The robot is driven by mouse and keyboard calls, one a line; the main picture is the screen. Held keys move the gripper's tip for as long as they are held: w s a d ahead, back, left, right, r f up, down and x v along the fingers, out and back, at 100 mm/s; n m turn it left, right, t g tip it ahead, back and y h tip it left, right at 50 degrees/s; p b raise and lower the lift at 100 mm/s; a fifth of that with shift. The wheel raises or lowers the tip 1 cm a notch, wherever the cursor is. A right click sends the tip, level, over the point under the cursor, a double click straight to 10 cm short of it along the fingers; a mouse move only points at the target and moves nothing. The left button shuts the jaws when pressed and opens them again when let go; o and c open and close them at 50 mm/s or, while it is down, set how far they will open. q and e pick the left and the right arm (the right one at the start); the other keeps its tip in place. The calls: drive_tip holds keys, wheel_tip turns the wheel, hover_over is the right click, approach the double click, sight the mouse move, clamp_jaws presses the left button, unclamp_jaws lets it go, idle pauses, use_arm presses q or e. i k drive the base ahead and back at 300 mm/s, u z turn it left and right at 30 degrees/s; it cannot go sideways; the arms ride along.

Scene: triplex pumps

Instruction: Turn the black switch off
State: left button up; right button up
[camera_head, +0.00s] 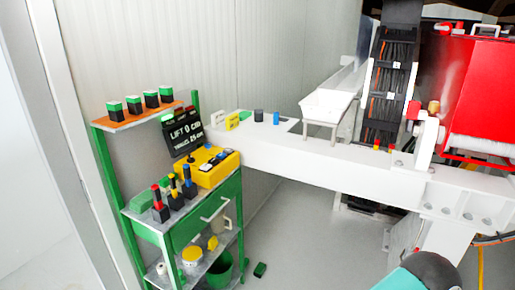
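A yellow control box (205,176) sits on top of a green workbench (205,212) at the left. Small dark and light controls show on its upper face. They are too small to tell which one is the black switch or which way it is set. Neither gripper shows. Only a rounded teal and dark part, likely of my own arm, shows at the bottom right, well apart from the box.
A black sign (184,132) with writing stands behind the yellow box. Upright tools with red, yellow and blue parts (160,203) stand at its left. A white beam (300,160) runs right toward red machinery (470,95). Grey floor (310,240) is mostly clear.

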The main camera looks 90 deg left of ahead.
sight(191, 160)
drive_tip(key=i, duration=1.2)
drive_tip(key=z, duration=1.2)
drive_tip(key=i, duration=0.2)
drive_tip(key=u, duration=3.7)
drive_tip(key=i, duration=0.2)
drive_tip(key=u, duration=2.3)
drive_tip(key=i, duration=1)
drive_tip(key=z, duration=0.5)
